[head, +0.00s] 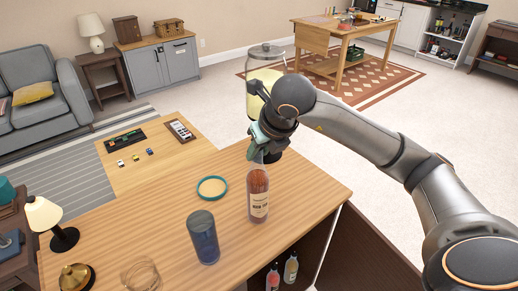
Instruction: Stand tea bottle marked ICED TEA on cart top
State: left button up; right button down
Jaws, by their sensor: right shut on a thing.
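A tea bottle (258,200), reddish-brown with a cream label, is upright over the front right part of a wooden top (160,232), which looks like the cart top. The label's print is too small to read surely. My right gripper (262,154) comes from above and is shut on the bottle's neck, hiding its upper end. I cannot tell whether the bottle's base touches the wood. My left gripper is not in view.
A dark blue tumbler (203,238) stands left of the bottle, and a teal-rimmed round coaster (212,187) lies behind it. A large glass jar (262,75) stands behind my gripper. A brass bell (76,277) and a coil (141,275) are front left. Small bottles (291,268) stand below.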

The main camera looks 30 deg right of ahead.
jog(key=c, duration=1.1)
grip_release()
jog(key=shift+f, duration=0.15)
jog(key=o, duration=0.5)
jog(key=shift+r, duration=0.3)
jog(key=shift+v, duration=5.9)
